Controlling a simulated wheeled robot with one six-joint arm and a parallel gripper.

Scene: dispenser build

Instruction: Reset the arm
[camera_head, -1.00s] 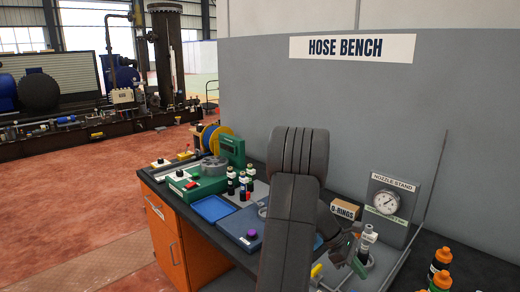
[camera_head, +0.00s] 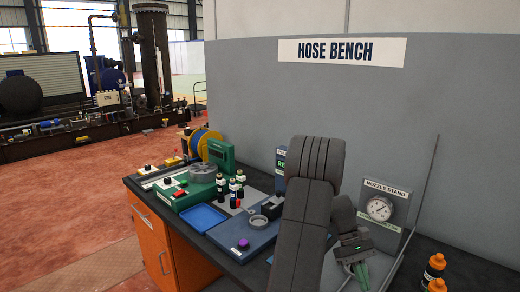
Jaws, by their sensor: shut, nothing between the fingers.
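My arm rises in front of the bench, its dark links covering the middle of the view. My gripper (camera_head: 362,275) hangs at the arm's lower right, pointing down, with green fingers shut and nothing seen between them. It is in front of the nozzle stand (camera_head: 384,202), a grey panel with a round gauge. The arm and gripper hide the lower part of the stand and whatever stands there.
The dark bench (camera_head: 229,262) holds a blue tray (camera_head: 203,217), a blue-grey plate (camera_head: 226,234) with a purple knob, a green unit (camera_head: 172,199) and several small bottles (camera_head: 239,178). Orange-capped bottles (camera_head: 436,262) stand at the right. A grey wall (camera_head: 250,105) closes the back.

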